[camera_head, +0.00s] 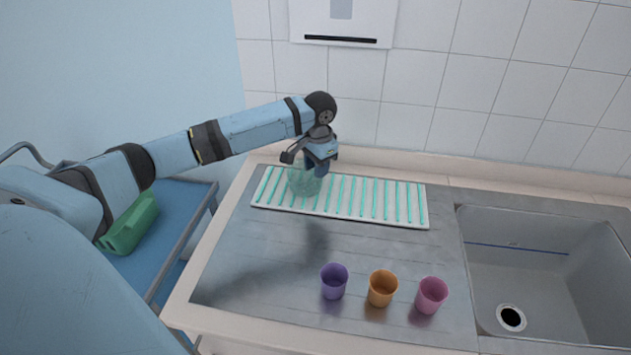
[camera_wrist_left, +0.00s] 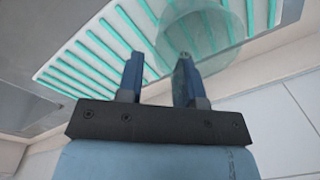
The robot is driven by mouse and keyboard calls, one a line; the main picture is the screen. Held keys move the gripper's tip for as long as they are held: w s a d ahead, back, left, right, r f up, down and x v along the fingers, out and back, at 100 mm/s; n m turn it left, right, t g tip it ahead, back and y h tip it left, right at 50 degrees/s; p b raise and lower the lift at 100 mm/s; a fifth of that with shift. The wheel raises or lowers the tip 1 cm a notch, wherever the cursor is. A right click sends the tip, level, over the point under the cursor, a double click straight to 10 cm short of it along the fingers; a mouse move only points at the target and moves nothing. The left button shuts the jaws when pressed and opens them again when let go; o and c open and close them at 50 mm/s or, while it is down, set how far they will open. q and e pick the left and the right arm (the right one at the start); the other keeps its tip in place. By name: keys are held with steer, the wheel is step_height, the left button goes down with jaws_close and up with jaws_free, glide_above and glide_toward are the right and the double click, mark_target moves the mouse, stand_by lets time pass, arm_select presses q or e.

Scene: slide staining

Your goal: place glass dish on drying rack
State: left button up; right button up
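The clear greenish glass dish (camera_head: 303,183) is at the left end of the white drying rack (camera_head: 350,197), which has green slats. It appears to rest on the slats, though its base is hard to make out. My left gripper (camera_head: 309,166) is at the dish's upper right side. In the left wrist view my left gripper's fingers (camera_wrist_left: 158,68) stand clearly apart. The transparent dish (camera_wrist_left: 212,35) lies at the right finger, whose tip looks tinted through the glass. The rack (camera_wrist_left: 85,62) is behind. My right gripper is out of view.
Purple (camera_head: 333,281), orange (camera_head: 382,288) and pink (camera_head: 431,295) cups stand at the front of the metal counter (camera_head: 270,262). A sink (camera_head: 540,275) is at right. A green object (camera_head: 130,225) lies on a blue cart at left. The tiled wall is behind the rack.

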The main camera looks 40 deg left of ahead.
arm_select(q)
steer(key=shift+d+r, duration=0.1)
steer(key=shift+r, duration=2)
